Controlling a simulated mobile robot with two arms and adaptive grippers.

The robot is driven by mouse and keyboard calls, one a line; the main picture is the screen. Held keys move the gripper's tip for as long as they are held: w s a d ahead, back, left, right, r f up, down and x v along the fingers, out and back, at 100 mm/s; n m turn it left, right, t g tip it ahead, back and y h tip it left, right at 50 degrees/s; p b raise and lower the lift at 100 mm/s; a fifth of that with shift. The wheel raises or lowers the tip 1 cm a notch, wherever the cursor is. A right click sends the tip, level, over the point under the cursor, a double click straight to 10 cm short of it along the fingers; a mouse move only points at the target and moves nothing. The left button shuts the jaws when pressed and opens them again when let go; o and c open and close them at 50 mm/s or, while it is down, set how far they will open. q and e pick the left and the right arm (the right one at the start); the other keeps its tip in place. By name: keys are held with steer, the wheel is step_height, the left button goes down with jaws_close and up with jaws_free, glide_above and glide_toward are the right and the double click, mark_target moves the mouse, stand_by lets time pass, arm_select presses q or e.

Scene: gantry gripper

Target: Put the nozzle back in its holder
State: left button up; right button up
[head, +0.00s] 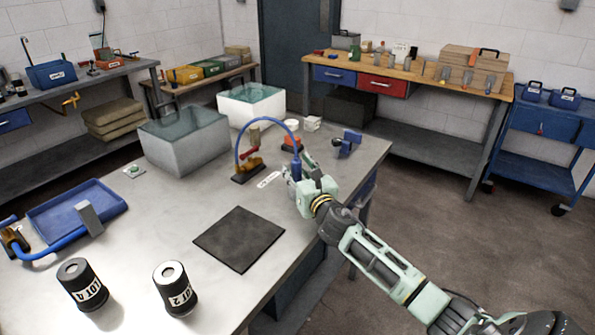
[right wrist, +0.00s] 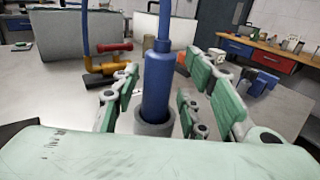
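The blue nozzle (head: 297,170) hangs upright at the end of a blue hose (head: 262,122). The hose arches over from a brass valve with a red handle (head: 250,165). My right gripper (head: 303,176) is around the nozzle near the table's right edge. In the right wrist view the nozzle (right wrist: 158,82) stands between the green finger pads, with gaps on both sides, so the gripper is open. A dark grey ring (right wrist: 155,122) surrounds its lower end; I cannot tell whether it is the holder or part of the nozzle. My left gripper is out of view.
Behind stand a grey bin (head: 185,140), a white bin (head: 252,103) and a blue clamp-like tool (head: 347,143). A black mat (head: 240,238) lies in front. Two black canisters (head: 175,290) and a blue tray (head: 75,205) are to the left. The tabletop around the mat is clear.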

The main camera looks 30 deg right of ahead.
steer(key=shift+a, duration=0.1)
steer(key=shift+r, duration=0.15)
steer(key=shift+s, duration=0.2)
steer(key=s, duration=0.3)
steer(key=s+a, duration=0.1)
steer(key=s, duration=0.2)
steer(key=s+a+b, duration=0.1)
steer(key=s, duration=0.3)
steer(key=shift+s, duration=0.1)
steer(key=shift+s+a, duration=0.15)
steer(key=shift+s, duration=0.45)
